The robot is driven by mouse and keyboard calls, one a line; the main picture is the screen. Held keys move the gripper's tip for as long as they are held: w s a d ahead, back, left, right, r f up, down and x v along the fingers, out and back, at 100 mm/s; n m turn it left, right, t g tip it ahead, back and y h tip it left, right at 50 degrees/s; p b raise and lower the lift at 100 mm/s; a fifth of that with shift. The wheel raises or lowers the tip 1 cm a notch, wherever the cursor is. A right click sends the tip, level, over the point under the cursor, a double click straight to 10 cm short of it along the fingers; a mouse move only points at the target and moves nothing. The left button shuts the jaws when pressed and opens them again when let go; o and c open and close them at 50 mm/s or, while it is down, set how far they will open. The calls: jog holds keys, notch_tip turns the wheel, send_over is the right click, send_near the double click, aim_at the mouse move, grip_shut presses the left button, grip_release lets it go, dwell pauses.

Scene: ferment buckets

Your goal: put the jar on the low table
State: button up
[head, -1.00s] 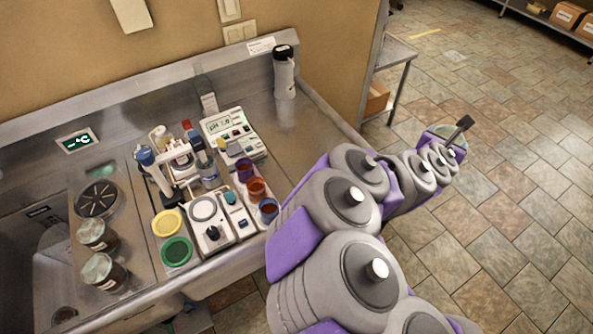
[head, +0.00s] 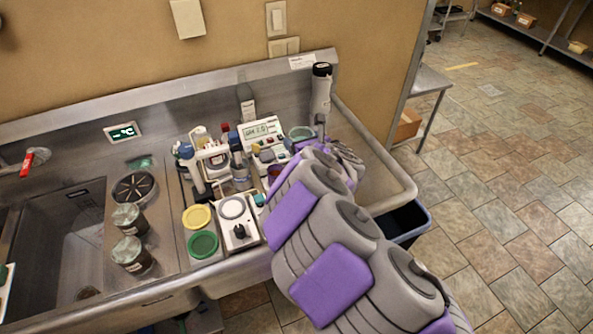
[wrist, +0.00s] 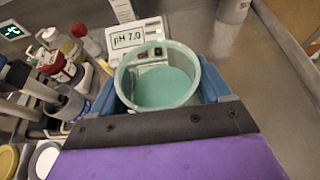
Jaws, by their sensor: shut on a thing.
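A clear jar with a pale green top or content (wrist: 160,86) fills the middle of the wrist view. My gripper (wrist: 168,96) is shut on it, with blue fingers at either side. In the head view the jar's green rim (head: 301,132) shows past the end of my arm, over the right part of the steel counter, near the pH meter. The arm hides most of the gripper there. A low metal table (head: 430,79) stands beyond the wall's end at the right. Two similar jars (head: 130,254) stand at the left of the counter.
The counter holds a pH meter (head: 262,130), a tall bottle (head: 320,92), a bottle rack, a scale (head: 234,222) and yellow and green lids. A sink (head: 58,240) lies at the left. A dark bin (head: 402,222) stands right of the counter. The tiled floor at right is open.

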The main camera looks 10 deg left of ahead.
notch_tip(320, 180, down, 5)
jog(key=shift+a+r+b, duration=0.1)
jog(key=shift+r+b, duration=0.1)
jog(key=shift+b, duration=0.3)
jog(key=f+b, duration=0.1)
jog(key=f, duration=0.3)
jog(key=shift+d+f, duration=0.1)
jog(key=shift+d, duration=0.1)
jog(key=c, duration=0.3)
jog(key=shift+a, duration=0.1)
jog(key=o, duration=1.7)
jog(key=shift+s, duration=0.1)
jog(key=v, duration=0.8)
jog(key=shift+s+d+b, duration=0.2)
jog(key=shift+b, duration=0.2)
jog(key=shift+r+b+v, duration=0.2)
jog(key=shift+b+v, duration=0.75)
jog(key=shift+v, duration=0.8)
